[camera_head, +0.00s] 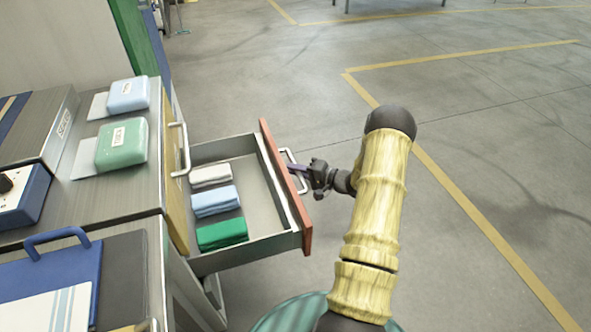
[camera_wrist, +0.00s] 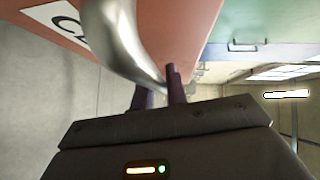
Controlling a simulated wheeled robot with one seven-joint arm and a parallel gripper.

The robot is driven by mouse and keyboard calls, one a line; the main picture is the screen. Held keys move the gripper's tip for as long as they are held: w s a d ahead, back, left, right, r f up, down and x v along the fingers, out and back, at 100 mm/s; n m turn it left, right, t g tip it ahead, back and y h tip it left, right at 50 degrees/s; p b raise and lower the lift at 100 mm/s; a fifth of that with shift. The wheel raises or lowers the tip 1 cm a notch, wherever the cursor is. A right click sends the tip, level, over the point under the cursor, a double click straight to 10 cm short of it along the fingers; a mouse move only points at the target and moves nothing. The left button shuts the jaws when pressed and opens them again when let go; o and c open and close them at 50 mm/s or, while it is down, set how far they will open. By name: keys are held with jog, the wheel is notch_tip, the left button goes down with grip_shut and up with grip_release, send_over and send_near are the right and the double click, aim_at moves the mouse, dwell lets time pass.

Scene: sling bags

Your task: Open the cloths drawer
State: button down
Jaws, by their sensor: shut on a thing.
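The cloths drawer (camera_head: 262,232) is pulled out from the cabinet and stands open in the head view. A white cloth (camera_head: 211,176), a blue cloth (camera_head: 215,200) and a green cloth (camera_head: 222,233) lie folded in a row inside it. Its front panel is reddish and carries a metal handle (camera_head: 287,157). My gripper (camera_head: 299,169) is at the handle on the outer side of the panel, shut on it. In the wrist view the curved metal handle (camera_wrist: 125,40) shows large beside the fingers (camera_wrist: 160,90), in front of the reddish panel, with part of a label visible.
Dispensers with a blue top (camera_head: 127,94) and a green top (camera_head: 122,144) stand on the counter. A blue clipboard-like board (camera_head: 60,275) lies at the lower left. Another handle (camera_head: 179,148) sticks out from the cabinet's yellowish front. The floor right of my arm is clear.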

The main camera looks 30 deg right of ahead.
jog(key=shift+f, duration=0.1)
jog(key=c, duration=1.4)
grip_release()
jog(key=shift+s+d, duration=0.1)
jog(key=p+v, duration=0.2)
jog(key=v, duration=1.5)
jog(key=shift+p, duration=0.4)
